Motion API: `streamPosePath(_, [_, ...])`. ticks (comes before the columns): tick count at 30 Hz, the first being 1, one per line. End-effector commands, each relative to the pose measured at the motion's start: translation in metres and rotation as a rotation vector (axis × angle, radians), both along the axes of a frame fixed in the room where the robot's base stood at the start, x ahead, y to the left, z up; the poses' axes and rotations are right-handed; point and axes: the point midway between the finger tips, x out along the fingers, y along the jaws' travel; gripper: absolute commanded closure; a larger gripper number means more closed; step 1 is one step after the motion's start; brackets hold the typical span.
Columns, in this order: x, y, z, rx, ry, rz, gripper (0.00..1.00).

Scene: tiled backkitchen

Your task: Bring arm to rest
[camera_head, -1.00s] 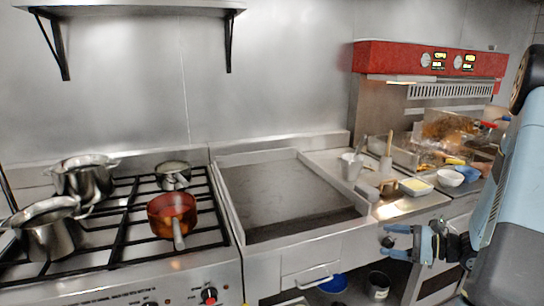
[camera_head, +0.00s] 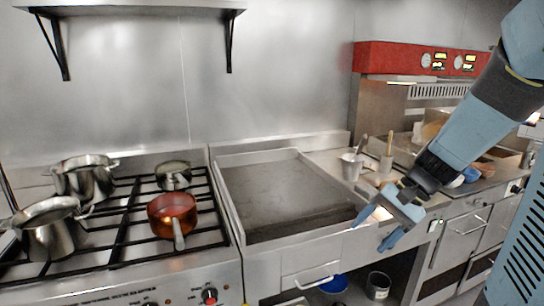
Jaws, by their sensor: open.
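My gripper (camera_head: 378,230) is at the end of my blue and black arm, which reaches in from the upper right. Its two blue fingers are spread, with nothing between them. It hangs in front of the counter, near the right front corner of the flat griddle (camera_head: 290,195). My forearm hides part of the counter to the right and some of the items on it.
A gas stove (camera_head: 120,262) at the left bears a copper pan (camera_head: 173,215) and several steel pots, one a large pot (camera_head: 48,232). A metal cup (camera_head: 351,166) stands right of the griddle. A blue bowl (camera_head: 333,284) and a bucket (camera_head: 378,285) sit below.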

Motion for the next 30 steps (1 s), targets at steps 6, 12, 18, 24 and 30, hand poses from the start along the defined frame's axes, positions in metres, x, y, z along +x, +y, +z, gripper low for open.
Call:
streamPosePath(6, [-0.026, 0.006, 0.026, -0.191, -0.122, 0.129, 0.31])
streamPosePath(12, [-0.047, 0.005, 0.049, -0.357, -0.249, 0.226, 0.31])
streamPosePath(18, [-0.066, 0.002, 0.074, -0.513, -0.393, 0.306, 0.31])
streamPosePath(24, [-0.082, -0.003, 0.097, -0.642, -0.531, 0.363, 0.31])
streamPosePath(30, [-0.090, -0.006, 0.110, -0.705, -0.604, 0.387, 0.31])
